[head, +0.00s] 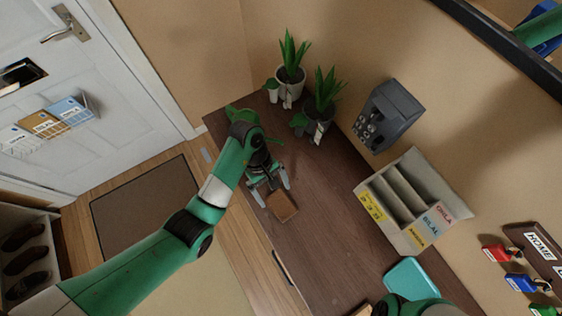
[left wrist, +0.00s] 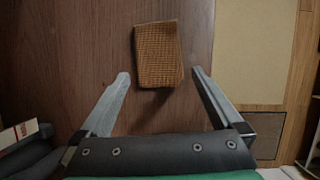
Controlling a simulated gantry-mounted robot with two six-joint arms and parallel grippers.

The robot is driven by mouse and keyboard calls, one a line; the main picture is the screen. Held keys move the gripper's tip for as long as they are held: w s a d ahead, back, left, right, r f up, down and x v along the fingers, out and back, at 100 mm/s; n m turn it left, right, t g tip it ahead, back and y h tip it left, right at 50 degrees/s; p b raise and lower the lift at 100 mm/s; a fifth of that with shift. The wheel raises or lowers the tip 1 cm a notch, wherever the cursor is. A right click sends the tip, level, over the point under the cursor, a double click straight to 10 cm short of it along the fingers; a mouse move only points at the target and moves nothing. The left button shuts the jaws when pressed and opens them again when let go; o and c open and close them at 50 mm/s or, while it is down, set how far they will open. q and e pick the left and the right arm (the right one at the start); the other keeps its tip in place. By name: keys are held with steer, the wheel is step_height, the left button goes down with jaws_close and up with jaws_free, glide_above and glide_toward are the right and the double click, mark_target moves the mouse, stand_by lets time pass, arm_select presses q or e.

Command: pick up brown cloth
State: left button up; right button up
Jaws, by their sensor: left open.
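The brown cloth (head: 282,205), a small folded ribbed piece, lies on the dark wooden cabinet top (head: 330,215) near its front edge. My left gripper (head: 270,194) is open and empty, with its fingertips close to the cloth. In the left wrist view the cloth (left wrist: 158,55) lies beyond the open fingertips (left wrist: 160,75), roughly centred between them. Its near end reaches about level with the tips, and no finger visibly touches it. My right gripper is not in view; only a green part of my right arm shows at the bottom edge of the head view.
Two potted plants (head: 290,75) (head: 318,120) stand at the back of the cabinet top. A teal item (head: 411,279) lies near my right arm. The wood around the cloth is clear.

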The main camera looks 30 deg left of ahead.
mark_target(277, 199)
arm_select(q)
steer(key=b+x, duration=0.2)
steer(key=x, duration=0.2)
steer(key=shift+r, duration=0.2)
steer(key=c, duration=1)
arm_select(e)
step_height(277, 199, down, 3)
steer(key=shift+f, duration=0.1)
arm_select(q)
steer(key=shift+a+r+p, duration=0.1)
steer(key=shift+r+p, duration=0.35)
steer(key=shift+p, duration=0.05)
steer(key=r+p, duration=0.4)
steer(key=shift+s, duration=0.25)
steer(key=s+d+r+p, duration=0.1)
steer(key=s+r+p, duration=0.1)
steer(key=s+p, duration=0.1)
steer(key=s+d+r+p, duration=0.2)
steer(key=s+r+p, duration=0.1)
steer(key=s+p, duration=0.1)
steer(key=s+d+r+p, duration=0.2)
steer(key=s+r+p, duration=0.1)
steer(key=s+p, duration=0.1)
steer(key=shift+s, duration=0.85)
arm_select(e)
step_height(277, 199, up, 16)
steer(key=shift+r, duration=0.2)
